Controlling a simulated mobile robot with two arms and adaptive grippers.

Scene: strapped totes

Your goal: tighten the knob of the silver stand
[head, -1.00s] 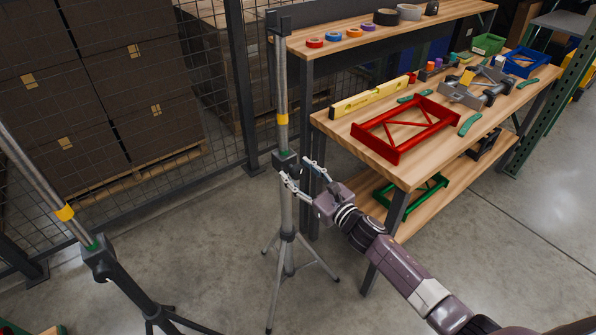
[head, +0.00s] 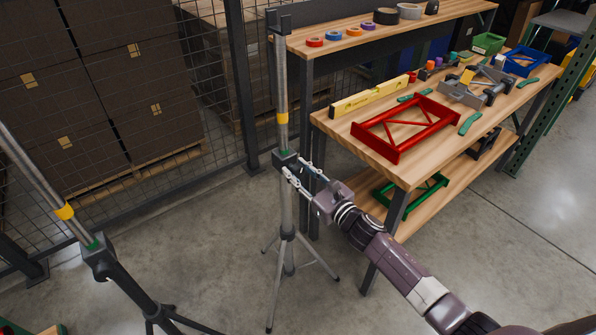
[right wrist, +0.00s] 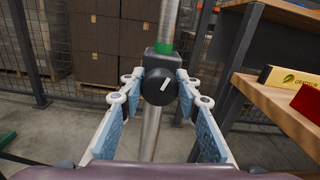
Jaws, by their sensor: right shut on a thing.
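The silver stand (head: 286,212) stands upright on its silver tripod legs in the middle of the head view. Its dark collar (head: 285,159) sits below a yellow band and a green ring. In the right wrist view, its round black knob (right wrist: 158,87) faces me, with a white mark tilted to the upper right. My right gripper (head: 295,168) is at the collar, its two fingers shut on the knob from either side. The same gripper (right wrist: 157,86) frames the knob in the wrist view. The knob is largely hidden in the head view. My left gripper is out of view.
A second stand (head: 130,285) with a black lower body is at the left. A wooden workbench (head: 340,127) with a red frame (head: 400,130) and a yellow level (head: 370,96) stands close to the right. A mesh fence (head: 215,150) is behind.

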